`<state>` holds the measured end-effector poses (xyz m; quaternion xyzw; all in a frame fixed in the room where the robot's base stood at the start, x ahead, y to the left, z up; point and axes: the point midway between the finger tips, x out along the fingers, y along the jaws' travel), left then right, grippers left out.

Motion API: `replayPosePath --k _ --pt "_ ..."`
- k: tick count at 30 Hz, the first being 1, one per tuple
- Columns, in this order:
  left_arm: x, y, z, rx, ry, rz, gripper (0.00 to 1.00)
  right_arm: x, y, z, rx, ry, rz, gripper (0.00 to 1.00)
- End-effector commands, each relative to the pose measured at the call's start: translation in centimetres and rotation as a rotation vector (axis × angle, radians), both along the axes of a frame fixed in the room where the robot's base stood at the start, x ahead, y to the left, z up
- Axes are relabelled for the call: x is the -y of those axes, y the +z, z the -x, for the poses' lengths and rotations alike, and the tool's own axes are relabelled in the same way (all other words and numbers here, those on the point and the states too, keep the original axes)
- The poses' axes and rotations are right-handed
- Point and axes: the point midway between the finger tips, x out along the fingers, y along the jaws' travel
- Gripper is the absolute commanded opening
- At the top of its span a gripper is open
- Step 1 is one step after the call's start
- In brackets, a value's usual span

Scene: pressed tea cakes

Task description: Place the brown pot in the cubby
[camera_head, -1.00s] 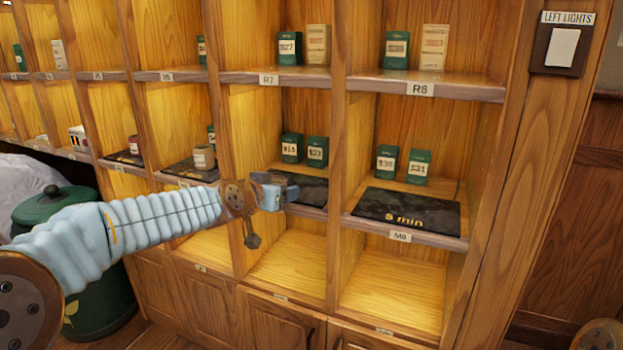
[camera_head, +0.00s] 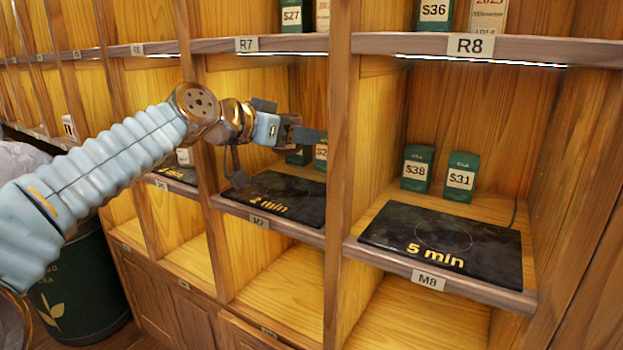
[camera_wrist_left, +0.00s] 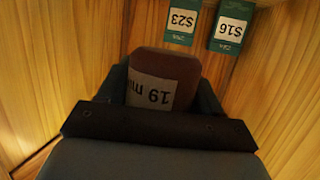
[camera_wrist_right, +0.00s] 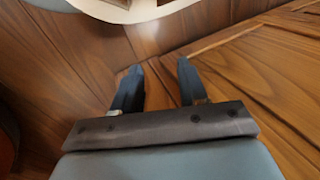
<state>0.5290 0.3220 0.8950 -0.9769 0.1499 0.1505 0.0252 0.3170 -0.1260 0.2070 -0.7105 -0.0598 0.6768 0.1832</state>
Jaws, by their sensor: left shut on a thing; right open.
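The brown pot (camera_wrist_left: 168,68) shows in the left wrist view with a pale label reading "19 m…", its end cut off. My left gripper (camera_wrist_left: 163,92) is shut on it. In the head view my left gripper (camera_head: 303,135) is at the M7 cubby, above the black "2 min" mat (camera_head: 285,196), and the pot is largely hidden there. Several cubbies line the shelf; the M8 cubby holds a black "5 min" mat (camera_head: 390,225). My right gripper (camera_wrist_right: 158,78) is open and empty in the right wrist view, over brown wood.
Green boxes priced $38 (camera_head: 417,168) and $31 (camera_head: 461,177) stand behind the M8 mat. Green boxes $23 (camera_wrist_left: 182,20) and $16 (camera_wrist_left: 232,25) stand beyond the pot. A divider (camera_head: 338,160) separates M7 from M8. The lower cubbies (camera_head: 285,295) look empty.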

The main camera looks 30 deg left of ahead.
Motion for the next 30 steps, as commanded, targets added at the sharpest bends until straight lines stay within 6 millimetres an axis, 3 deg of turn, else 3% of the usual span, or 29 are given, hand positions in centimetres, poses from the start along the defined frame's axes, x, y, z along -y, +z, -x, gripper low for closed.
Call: replayPosePath --k 3,15,30 --pt "0.1 -2.5 0.0 -0.001 -0.001 0.002 0.29 -0.1 -0.9 0.0 -0.002 0.001 -0.002 0.43" --pt "0.1 -7.2 -0.1 0.0 -0.001 0.001 0.29 -0.2 -2.2 0.1 -0.005 0.004 -0.006 0.43" --pt "0.1 -7.9 -0.1 0.001 0.0 0.001 0.29 -0.3 -3.0 0.1 -0.005 0.004 -0.007 0.43"
